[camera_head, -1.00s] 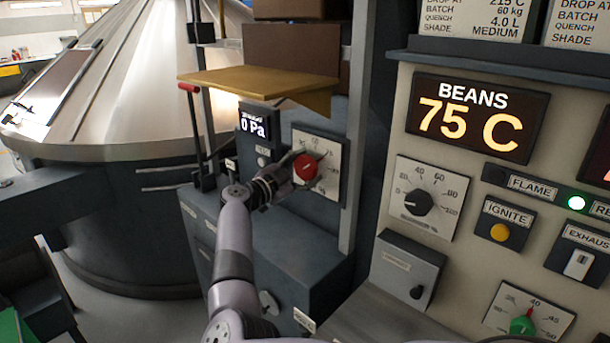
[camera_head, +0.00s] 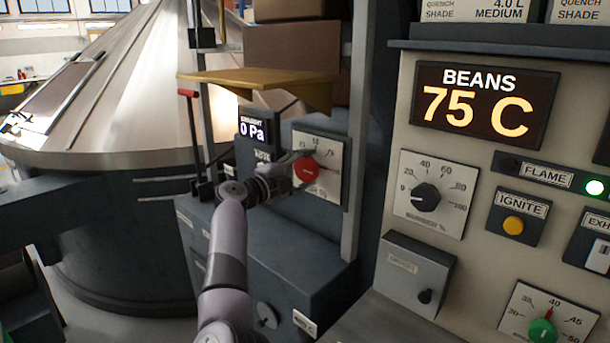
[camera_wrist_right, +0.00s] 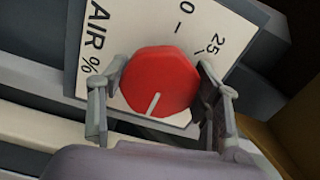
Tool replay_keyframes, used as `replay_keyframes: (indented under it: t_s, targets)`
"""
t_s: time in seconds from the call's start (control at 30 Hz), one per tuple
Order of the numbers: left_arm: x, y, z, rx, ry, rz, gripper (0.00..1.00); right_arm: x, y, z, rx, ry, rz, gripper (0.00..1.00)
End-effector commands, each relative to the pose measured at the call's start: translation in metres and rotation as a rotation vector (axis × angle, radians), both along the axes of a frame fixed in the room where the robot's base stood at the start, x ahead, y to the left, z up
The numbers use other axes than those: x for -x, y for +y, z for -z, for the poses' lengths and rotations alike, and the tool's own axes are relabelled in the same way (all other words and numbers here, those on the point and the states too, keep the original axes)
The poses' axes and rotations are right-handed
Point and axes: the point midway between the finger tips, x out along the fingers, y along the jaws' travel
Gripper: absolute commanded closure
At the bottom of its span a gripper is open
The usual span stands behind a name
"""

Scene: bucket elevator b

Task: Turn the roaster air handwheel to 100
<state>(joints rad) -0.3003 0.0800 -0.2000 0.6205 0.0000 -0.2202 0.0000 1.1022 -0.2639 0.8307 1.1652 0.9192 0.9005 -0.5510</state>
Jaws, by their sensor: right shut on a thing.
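The roaster air handwheel is a red octagonal knob (camera_head: 306,170) on a white dial plate (camera_head: 329,187) of a dark cabinet. In the right wrist view the red knob (camera_wrist_right: 160,80) fills the middle. Its white pointer line points downward there, on the side opposite the 0 mark. The "AIR %" label and the 0 and 25 marks show; the marks near the pointer are hidden, so I cannot read the setting. My right gripper (camera_wrist_right: 160,95) is shut on the knob, one finger on each side. My left gripper is not in view.
A small display (camera_head: 252,131) left of the knob reads 0 Pa. A yellow shelf (camera_head: 250,80) juts out just above my right gripper. A grey post (camera_head: 357,130) stands right of the dial. The control panel (camera_head: 395,250) at right has several knobs and a BEANS 75 C display (camera_head: 483,105).

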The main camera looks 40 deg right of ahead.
Motion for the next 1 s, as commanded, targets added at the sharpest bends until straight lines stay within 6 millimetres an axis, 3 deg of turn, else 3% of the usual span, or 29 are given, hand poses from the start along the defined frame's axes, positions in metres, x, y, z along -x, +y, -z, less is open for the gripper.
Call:
replay_keyframes:
  t_s: [0.57,0.6,0.87,1.0]
  targets:
    - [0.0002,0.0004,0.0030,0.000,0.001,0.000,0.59,0.0002,0.0004,0.0023,-0.007,-0.029,0.001,0.69]
    - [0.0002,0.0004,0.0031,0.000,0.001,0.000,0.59,0.0002,0.0003,0.0024,-0.007,-0.029,0.001,0.39]
    - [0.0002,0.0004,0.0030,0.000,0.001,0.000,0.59,0.0002,0.0002,0.0014,-0.005,-0.028,0.001,0.22]
    - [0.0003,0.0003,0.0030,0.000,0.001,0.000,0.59,0.0002,0.0001,0.0010,-0.004,-0.028,0.001,0.21]
